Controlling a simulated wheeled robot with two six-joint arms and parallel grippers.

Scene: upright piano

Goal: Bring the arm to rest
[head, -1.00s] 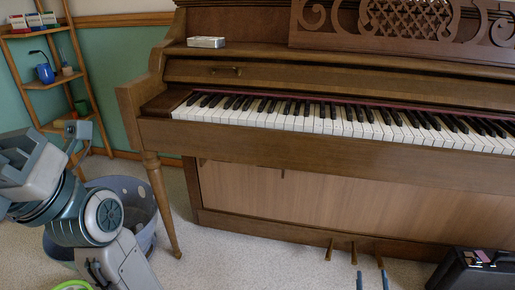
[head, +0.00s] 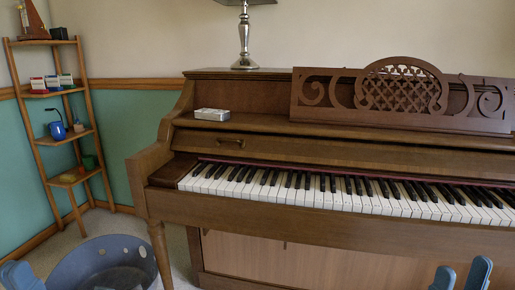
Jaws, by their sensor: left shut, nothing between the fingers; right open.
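My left gripper (head: 20,275) shows as blue fingers at the bottom left corner. It is shut and empty, in front of the blue-grey bin's left side. My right gripper (head: 461,276) is at the bottom right. Its two blue fingers point up and stand apart, with nothing between them. It appears in front of the piano's lower panel. The rest of both arms is out of view.
An upright piano (head: 330,215) fills the middle and right, with a small silver box (head: 212,114) and a lamp (head: 244,40) on it. A wooden shelf (head: 40,140) stands at the left. A blue-grey bin (head: 75,270) is on the carpet before it.

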